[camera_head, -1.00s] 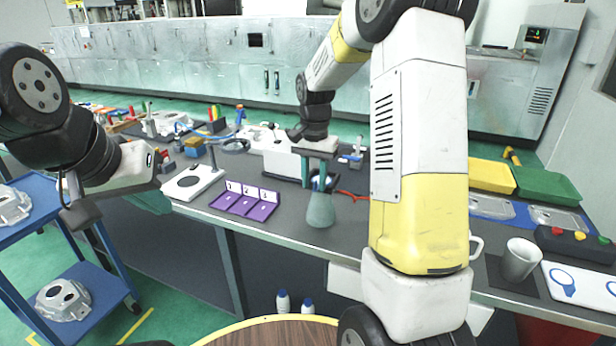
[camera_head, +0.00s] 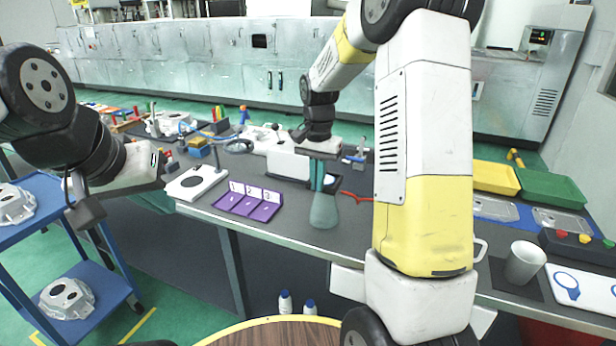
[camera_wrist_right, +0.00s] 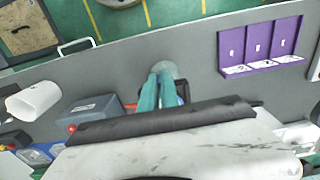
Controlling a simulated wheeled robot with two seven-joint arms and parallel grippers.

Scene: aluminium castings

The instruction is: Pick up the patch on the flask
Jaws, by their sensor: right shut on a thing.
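The grey-green conical flask (camera_head: 324,212) stands upright near the front edge of the dark bench in the head view. In the right wrist view its round body (camera_wrist_right: 165,69) shows just past my fingertips. My right gripper (camera_head: 318,185) points down from above with teal fingers, shut on the flask's narrow upper part. The fingers (camera_wrist_right: 158,80) hide much of the flask in the right wrist view. I cannot make out a separate patch on it. My left gripper (camera_head: 85,213) hangs at the left, away from the flask; its opening is not clear.
A purple three-part tray (camera_head: 248,201) lies left of the flask, and a white stand (camera_head: 195,184) beyond it. Red pliers-like handles (camera_head: 355,197) lie just right of the flask. A white mug (camera_head: 523,262) stands at the far right. A blue cart (camera_head: 85,300) is at the left.

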